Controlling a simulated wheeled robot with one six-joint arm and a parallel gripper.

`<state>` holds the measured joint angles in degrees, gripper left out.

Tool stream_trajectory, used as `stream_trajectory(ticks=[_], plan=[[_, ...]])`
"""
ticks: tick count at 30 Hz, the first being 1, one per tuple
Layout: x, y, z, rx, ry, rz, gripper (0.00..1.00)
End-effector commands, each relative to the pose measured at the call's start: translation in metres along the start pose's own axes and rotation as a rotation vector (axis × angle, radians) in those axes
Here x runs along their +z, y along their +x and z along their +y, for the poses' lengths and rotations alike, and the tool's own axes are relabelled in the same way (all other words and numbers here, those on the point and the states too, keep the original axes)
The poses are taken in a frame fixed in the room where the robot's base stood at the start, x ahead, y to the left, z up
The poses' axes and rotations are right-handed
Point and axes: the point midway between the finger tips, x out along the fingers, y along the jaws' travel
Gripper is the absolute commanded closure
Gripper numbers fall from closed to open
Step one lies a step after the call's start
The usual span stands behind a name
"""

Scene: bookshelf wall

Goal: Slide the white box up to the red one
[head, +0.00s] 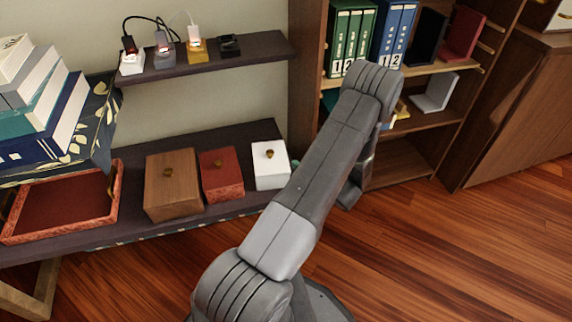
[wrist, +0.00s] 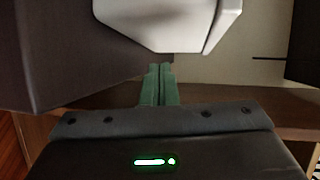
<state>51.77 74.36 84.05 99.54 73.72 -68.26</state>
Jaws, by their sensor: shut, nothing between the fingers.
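The white box (head: 270,166), with a small brass knob on its front, stands on the lower dark shelf. The red box (head: 222,174) stands to its left, with a narrow gap between them. My gripper is mostly hidden behind my arm in the head view, to the right of the white box. In the wrist view my gripper (wrist: 160,72) shows its green fingers shut together and empty. A pale white body (wrist: 170,25), apparently the white box, fills the top of that view just beyond the fingertips. I cannot tell whether they touch.
A wooden box (head: 171,186) stands left of the red box. A red tray (head: 66,205) and stacked books (head: 40,110) are further left. An upper shelf (head: 205,62) with small devices hangs above. A bookcase with binders (head: 352,38) stands at right.

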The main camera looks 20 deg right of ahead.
Motion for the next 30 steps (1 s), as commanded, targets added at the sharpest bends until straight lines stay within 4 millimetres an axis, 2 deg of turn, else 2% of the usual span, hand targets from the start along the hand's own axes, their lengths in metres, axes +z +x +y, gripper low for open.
stream_trajectory(ticks=[4, 8, 21, 30], plan=[[0.008, 0.002, 0.001, 0.000, 0.000, -0.001, 1.00], [0.007, 0.001, 0.001, 0.000, 0.000, -0.001, 1.00], [-0.026, -0.003, 0.003, 0.000, -0.002, 0.000, 1.00], [-0.032, -0.004, 0.001, 0.000, 0.000, 0.000, 1.00]])
